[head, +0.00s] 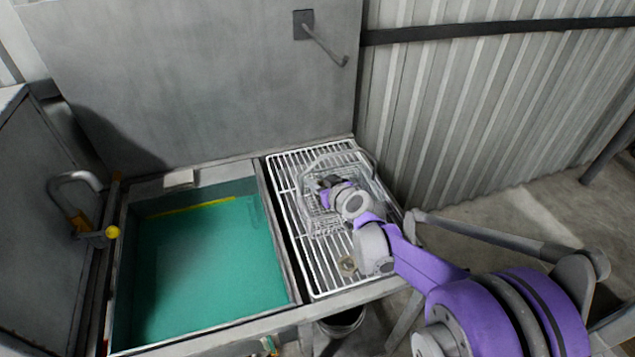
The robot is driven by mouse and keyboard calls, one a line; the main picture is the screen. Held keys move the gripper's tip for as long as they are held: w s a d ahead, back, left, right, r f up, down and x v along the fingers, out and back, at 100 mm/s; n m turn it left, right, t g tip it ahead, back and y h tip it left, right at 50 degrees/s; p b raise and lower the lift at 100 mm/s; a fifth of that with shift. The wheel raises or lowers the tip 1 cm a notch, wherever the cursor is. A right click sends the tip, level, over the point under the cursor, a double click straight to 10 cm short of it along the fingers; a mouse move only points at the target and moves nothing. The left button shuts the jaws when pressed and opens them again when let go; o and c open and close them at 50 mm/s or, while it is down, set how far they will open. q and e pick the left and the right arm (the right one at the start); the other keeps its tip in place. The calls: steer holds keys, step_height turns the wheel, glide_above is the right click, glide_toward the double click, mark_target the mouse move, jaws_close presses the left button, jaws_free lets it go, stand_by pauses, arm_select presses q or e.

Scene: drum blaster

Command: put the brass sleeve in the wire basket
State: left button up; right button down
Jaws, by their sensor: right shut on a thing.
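The wire basket (308,222) stands on the white wire rack, with its handle raised at the back. My right gripper (323,190) reaches in from the right and is over the basket, within its outline. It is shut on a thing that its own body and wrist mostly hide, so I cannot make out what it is. My left gripper is not in view.
The white rack (318,284) has bare room at its front left. A tank of green liquid (205,270) lies left of it, with a metal rim between. An upright grey lid (200,80) stands behind. A curved pipe with a yellow knob (112,232) is at the left.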

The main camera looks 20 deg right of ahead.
steer(key=shift+f, duration=0.3)
steer(key=shift+f+b, duration=0.3)
steer(key=shift+f, duration=0.2)
steer(key=c, duration=0.5)
jaws_free()
steer(key=shift+r, duration=0.1)
